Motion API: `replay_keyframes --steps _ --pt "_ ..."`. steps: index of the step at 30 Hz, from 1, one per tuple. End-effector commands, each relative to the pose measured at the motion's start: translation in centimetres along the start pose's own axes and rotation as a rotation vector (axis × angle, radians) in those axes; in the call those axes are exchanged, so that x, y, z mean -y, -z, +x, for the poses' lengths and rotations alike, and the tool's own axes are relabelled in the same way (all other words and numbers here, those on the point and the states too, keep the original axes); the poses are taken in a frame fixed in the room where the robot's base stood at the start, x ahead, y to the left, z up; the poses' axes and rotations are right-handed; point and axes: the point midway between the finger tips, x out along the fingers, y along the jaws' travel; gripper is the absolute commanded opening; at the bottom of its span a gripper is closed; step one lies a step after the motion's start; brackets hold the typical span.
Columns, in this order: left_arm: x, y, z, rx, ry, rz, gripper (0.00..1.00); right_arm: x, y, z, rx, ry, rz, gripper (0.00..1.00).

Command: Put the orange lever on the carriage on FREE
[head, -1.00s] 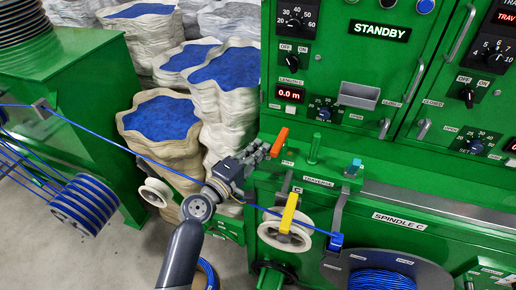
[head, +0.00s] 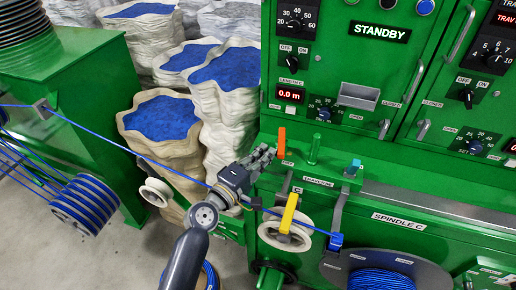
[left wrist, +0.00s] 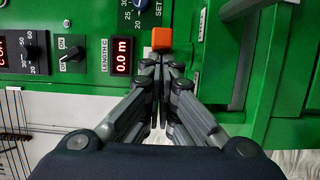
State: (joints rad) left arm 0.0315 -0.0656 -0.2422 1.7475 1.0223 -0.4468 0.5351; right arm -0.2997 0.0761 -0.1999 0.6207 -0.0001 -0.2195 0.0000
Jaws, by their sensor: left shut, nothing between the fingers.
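The orange lever (head: 282,142) stands nearly upright at the left end of the green carriage ledge. A small label lies at its foot; I cannot read it surely. My left gripper (head: 270,153) is shut and empty, its fingertips just left of the lever's lower part. In the left wrist view the lever's orange end (left wrist: 161,39) shows just beyond my closed fingertips (left wrist: 161,62). I cannot tell whether they touch it. My right gripper is not in view.
A green post (head: 314,149) stands right of the lever. The blue cable (head: 160,162) runs behind my left arm to a blue-tipped guide (head: 336,240). A yellow arm (head: 289,213) lies over a pale pulley (head: 270,232) below. The panel display (head: 379,31) reads STANDBY.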

Motion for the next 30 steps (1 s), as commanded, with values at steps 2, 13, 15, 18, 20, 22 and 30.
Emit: replay_keyframes --steps 2,13,15,18,20,22,30 --pt "0.0 -0.5 0.0 0.001 0.002 0.0 0.0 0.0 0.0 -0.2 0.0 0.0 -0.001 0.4" --pt "0.0 -1.7 0.1 0.0 0.001 0.0 0.0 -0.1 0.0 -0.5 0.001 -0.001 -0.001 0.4" --pt "0.0 -1.8 0.1 0.0 0.001 0.0 0.0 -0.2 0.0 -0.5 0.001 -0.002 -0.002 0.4" --pt "0.0 -2.0 0.1 0.001 0.001 0.0 0.0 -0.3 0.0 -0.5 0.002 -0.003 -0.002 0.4" --pt "0.1 -2.0 0.1 0.002 0.001 -0.001 0.0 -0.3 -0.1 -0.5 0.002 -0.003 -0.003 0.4" --pt "0.1 -2.0 0.1 0.002 0.002 -0.001 0.0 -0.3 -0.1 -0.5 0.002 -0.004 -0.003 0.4" --pt "0.1 -2.1 0.1 0.003 0.002 -0.001 0.0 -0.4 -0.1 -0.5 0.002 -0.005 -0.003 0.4"
